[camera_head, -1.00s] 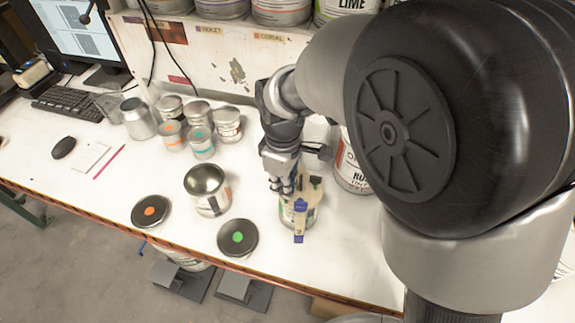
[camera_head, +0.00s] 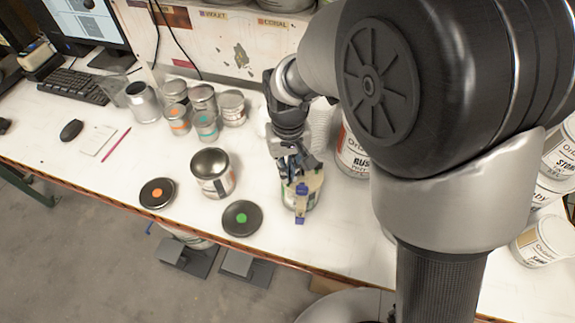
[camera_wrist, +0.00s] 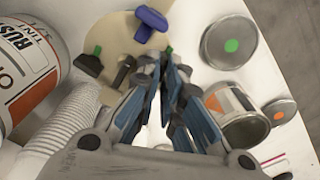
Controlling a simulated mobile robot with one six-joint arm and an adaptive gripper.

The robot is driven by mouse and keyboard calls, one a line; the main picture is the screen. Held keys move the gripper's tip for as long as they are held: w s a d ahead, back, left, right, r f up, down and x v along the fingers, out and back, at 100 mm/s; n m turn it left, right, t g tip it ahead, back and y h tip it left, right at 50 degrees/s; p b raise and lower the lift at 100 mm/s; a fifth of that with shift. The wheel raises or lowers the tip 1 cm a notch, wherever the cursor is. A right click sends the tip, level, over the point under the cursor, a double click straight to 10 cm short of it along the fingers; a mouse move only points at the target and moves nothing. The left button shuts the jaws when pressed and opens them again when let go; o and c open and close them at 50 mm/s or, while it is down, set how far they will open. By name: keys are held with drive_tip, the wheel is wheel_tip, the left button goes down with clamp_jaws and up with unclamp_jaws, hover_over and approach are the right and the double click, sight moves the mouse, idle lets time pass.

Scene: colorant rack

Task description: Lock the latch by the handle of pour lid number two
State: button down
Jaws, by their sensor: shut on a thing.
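The pour lid (camera_wrist: 110,32) is beige and sits on a can near the table's front edge; the lid also shows in the head view (camera_head: 305,181). It carries a blue piece (camera_wrist: 150,22) and a black clamp-like piece (camera_wrist: 88,63) with a green dot beside it. A dark post (camera_wrist: 124,72) stands close to my fingertips. My gripper (camera_wrist: 166,68) is over the lid with its fingers close together, shut on a part of the lid. The fingers hide the exact part held, and I cannot tell whether the latch is locked. My gripper also shows in the head view (camera_head: 287,172).
Left of the can lie a green-dotted lid (camera_head: 241,218) and an orange-dotted lid (camera_head: 157,193), with an open can (camera_head: 213,175) behind. Several small cans (camera_head: 203,98) stand farther back. A large paint can (camera_wrist: 28,62) stands close beside the gripper. Bare tabletop lies at front left.

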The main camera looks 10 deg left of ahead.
drive_tip(key=shift+m, duration=0.6)
drive_tip(key=c, duration=1.7)
unclamp_jaws()
drive_tip(key=shift+r, duration=4)
